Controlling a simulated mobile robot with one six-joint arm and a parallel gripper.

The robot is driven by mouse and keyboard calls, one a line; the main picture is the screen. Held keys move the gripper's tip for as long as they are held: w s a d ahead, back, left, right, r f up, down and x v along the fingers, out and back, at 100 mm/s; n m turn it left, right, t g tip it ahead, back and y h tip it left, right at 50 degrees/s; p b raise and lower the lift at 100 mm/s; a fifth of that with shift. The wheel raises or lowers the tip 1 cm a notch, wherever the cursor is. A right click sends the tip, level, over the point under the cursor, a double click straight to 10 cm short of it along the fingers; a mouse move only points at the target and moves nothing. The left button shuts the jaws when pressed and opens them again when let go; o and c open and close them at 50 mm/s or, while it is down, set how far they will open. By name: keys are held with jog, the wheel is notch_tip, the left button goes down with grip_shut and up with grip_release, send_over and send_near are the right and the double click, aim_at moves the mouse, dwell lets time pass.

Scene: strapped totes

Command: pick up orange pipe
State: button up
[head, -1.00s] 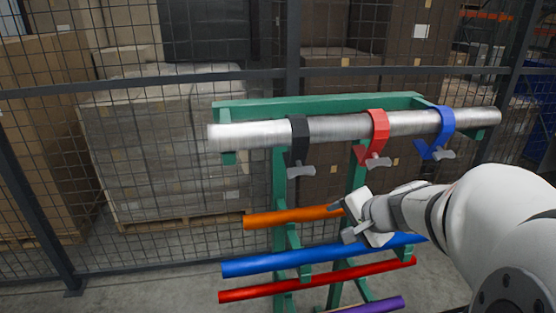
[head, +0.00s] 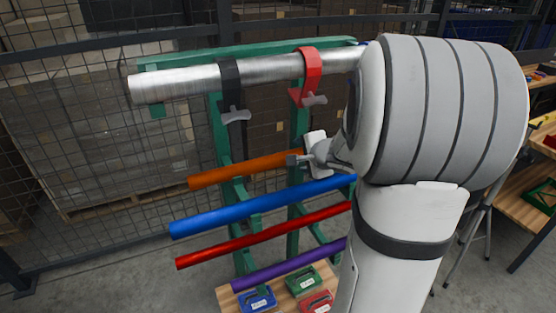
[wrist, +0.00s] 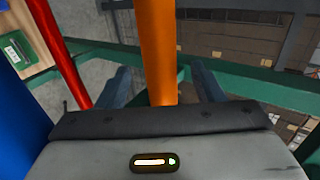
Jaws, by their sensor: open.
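The orange pipe (head: 245,168) lies nearly level on a green rack (head: 220,140), above a blue pipe (head: 250,207). My gripper (head: 298,160) is at the right part of the orange pipe, and my arm hides what lies beyond. In the wrist view the orange pipe (wrist: 158,50) runs between the two spread fingers of my gripper (wrist: 164,82). The fingers are open, with a gap showing on each side of the pipe. I cannot tell whether the pipe touches the palm.
A silver pipe (head: 180,82) with black (head: 231,85) and red (head: 309,75) clamps sits above. Red (head: 260,237) and purple (head: 285,265) pipes lie below. Small cases stand on a wooden shelf (head: 233,299). A mesh fence (head: 100,130) stands behind.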

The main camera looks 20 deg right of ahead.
jog(key=x, duration=0.2)
jog(key=shift+w+f, duration=0.2)
jog(key=shift+w, duration=0.1)
jog(key=shift+c, duration=0.3)
jog(key=c, duration=1.3)
jog(key=shift+o, duration=0.2)
jog(key=shift+r, duration=0.2)
